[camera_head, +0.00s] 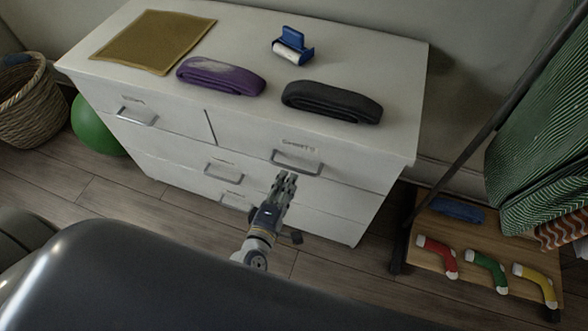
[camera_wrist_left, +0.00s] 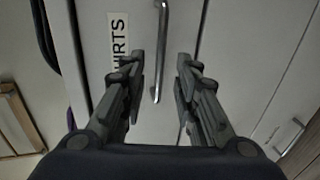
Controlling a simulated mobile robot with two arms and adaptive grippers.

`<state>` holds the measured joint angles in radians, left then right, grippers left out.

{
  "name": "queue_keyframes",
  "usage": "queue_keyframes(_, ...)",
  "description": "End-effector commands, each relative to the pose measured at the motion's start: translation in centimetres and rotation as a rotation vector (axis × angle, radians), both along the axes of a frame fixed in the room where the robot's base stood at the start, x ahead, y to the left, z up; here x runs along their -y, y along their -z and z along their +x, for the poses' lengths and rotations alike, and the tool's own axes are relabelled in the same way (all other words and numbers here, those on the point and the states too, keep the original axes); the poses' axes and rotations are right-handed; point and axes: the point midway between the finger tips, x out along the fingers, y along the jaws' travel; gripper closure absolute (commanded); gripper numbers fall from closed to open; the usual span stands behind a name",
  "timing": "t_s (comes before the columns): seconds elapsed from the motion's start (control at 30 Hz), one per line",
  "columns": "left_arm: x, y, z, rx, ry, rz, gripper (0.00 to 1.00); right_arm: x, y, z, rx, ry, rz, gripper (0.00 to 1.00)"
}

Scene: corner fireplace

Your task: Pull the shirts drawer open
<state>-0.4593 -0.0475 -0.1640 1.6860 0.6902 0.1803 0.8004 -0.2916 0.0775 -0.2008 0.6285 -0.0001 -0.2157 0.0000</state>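The white dresser's shirts drawer (camera_head: 332,172) is the top right one and looks closed. Its metal bar handle (camera_head: 297,162) sits below a label, which reads in part "HIRTS" (camera_wrist_left: 118,40) in the left wrist view. My left gripper (camera_head: 287,176) is just in front of this handle, a little below it in the head view. In the left wrist view its fingers (camera_wrist_left: 160,75) are spread apart, with the handle (camera_wrist_left: 161,50) showing between and beyond them. The fingers do not appear closed on it. My right gripper is not in view.
On the dresser top lie a mustard cloth (camera_head: 153,40), a purple folded item (camera_head: 221,77), a black folded item (camera_head: 331,101) and a blue lint roller (camera_head: 292,45). A rack (camera_head: 490,255) with socks stands at right. A basket (camera_head: 33,103) and green ball (camera_head: 95,127) are at left.

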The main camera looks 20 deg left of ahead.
Motion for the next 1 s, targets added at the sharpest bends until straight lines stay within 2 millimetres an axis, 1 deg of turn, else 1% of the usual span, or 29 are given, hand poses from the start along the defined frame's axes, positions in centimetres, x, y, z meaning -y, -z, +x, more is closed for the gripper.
queue_keyframes(0.03,0.0,0.2,1.2,0.002,-0.001,0.001,0.71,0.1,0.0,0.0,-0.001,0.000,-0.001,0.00)
queue_keyframes(0.1,0.1,0.5,2.5,0.002,0.000,0.002,0.71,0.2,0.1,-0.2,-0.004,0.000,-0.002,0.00)
queue_keyframes(0.3,0.2,1.2,5.5,0.000,0.001,0.003,0.71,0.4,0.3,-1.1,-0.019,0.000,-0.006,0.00)
queue_keyframes(0.4,0.2,1.4,6.4,-0.001,0.001,0.003,0.71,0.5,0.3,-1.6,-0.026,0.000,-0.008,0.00)
queue_keyframes(0.5,0.2,1.5,6.8,-0.002,0.001,0.003,0.71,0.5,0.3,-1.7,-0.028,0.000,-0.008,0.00)
queue_keyframes(0.77,0.2,1.5,6.9,-0.002,0.001,0.004,0.71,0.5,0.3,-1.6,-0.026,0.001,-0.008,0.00)
queue_keyframes(0.87,0.2,1.5,6.9,-0.002,0.002,0.004,0.92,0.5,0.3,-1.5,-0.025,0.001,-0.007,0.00)
queue_keyframes(0.9,0.2,1.5,6.8,-0.002,0.002,0.004,1.00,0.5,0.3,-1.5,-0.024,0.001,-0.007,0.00)
queue_keyframes(1.0,0.2,1.5,6.8,-0.002,0.002,0.004,1.00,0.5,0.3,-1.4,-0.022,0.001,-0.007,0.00)
